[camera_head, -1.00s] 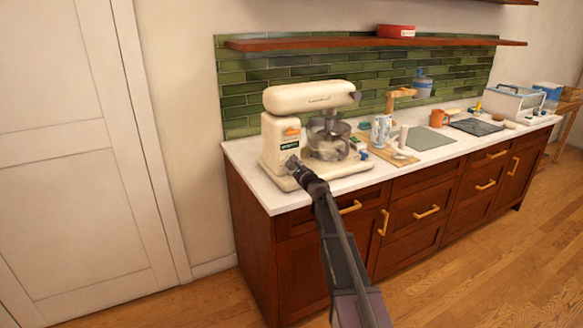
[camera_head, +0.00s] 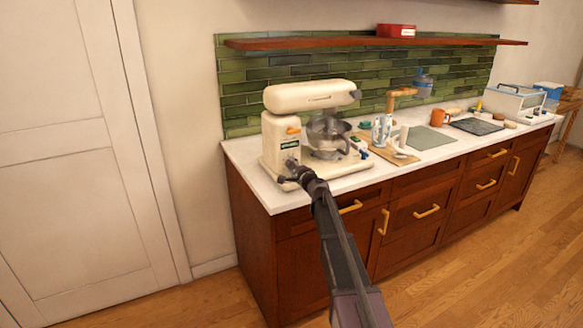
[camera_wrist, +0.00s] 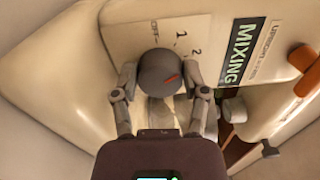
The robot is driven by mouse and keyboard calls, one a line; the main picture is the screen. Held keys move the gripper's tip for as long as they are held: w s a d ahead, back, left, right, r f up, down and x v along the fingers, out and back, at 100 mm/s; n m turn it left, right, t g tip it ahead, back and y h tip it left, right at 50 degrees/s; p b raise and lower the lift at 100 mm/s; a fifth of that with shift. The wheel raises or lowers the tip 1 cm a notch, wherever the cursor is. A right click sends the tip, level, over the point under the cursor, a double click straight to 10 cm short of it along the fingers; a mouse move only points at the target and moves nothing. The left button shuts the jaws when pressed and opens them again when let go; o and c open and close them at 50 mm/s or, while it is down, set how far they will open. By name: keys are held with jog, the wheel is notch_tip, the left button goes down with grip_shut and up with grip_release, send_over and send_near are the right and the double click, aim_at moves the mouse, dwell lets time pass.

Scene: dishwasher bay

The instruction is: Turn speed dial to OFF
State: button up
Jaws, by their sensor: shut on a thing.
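The speed dial (camera_wrist: 158,70) is a round dark grey knob on the cream stand mixer (camera_head: 312,97). The wrist view shows a red mark on its face, pointing right and slightly up. The label OFF (camera_wrist: 153,28) lies above the dial, with 1 and 2 following clockwise to the right. The red mark is turned well away from OFF. My gripper (camera_wrist: 160,80) is shut on the dial, one finger at each side. In the head view my gripper (camera_head: 288,175) is at the mixer's front base; the dial is hard to make out there.
An orange lever (camera_wrist: 303,57) and a MIXING label (camera_wrist: 238,52) are right of the dial. The metal bowl (camera_head: 327,135) stands under the mixer head. A wooden board (camera_head: 392,158) with items lies right of the mixer on the white counter.

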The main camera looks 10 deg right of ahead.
jog(key=n, duration=0.5)
jog(key=shift+f+n, duration=0.1)
jog(key=shift+n, duration=0.2)
jog(key=shift+w+n, duration=0.1)
jog(key=shift+n, duration=2.1)
jog(key=o, duration=1.2)
jog(key=shift+c, duration=0.2)
jog(key=shift+s+d, duration=0.1)
jog(key=shift+s, duration=0.1)
jog(key=v, duration=1.1)
jog(key=shift+s, duration=0.3)
